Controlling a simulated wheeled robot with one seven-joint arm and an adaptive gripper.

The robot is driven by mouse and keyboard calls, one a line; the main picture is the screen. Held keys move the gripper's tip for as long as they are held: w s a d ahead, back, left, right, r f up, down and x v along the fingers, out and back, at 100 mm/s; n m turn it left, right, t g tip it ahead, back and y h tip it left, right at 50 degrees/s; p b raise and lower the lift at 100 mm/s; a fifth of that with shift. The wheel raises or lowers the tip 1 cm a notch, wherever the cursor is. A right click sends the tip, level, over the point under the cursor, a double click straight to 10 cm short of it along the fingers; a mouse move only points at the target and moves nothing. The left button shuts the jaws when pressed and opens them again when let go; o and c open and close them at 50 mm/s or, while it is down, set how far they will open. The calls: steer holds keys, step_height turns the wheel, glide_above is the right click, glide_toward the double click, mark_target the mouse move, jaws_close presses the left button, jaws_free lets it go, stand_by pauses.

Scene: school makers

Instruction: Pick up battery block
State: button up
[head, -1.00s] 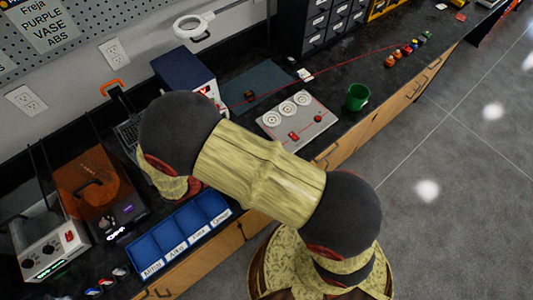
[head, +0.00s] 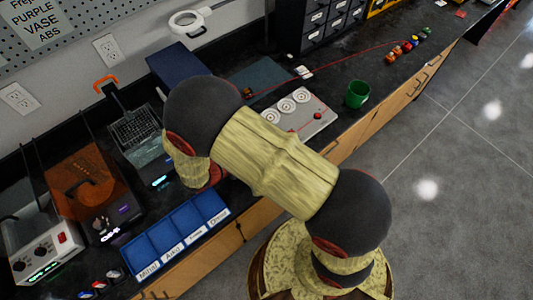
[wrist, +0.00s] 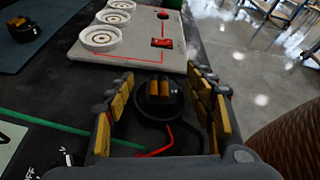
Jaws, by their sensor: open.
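A small black block with orange-yellow parts on top, which looks like the battery block (wrist: 158,93), sits on the dark bench in the wrist view. A red and a black wire lie beside it on the near side. My gripper (wrist: 161,80) is open, with one finger to the left of the block and one to the right. Gaps show on both sides, and I cannot tell the height of the fingertips over the bench. In the head view my arm hides this block and the gripper.
A white board (head: 304,109) with round sockets and a red switch (wrist: 162,43) lies just beyond the block. A similar small dark object (wrist: 22,29) sits on a blue mat. A green cup (head: 357,95), blue bins (head: 176,226) and an orange-lidded machine (head: 82,190) share the bench.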

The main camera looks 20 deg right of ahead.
steer(key=c, duration=0.4)
jaws_close()
stand_by(0.4)
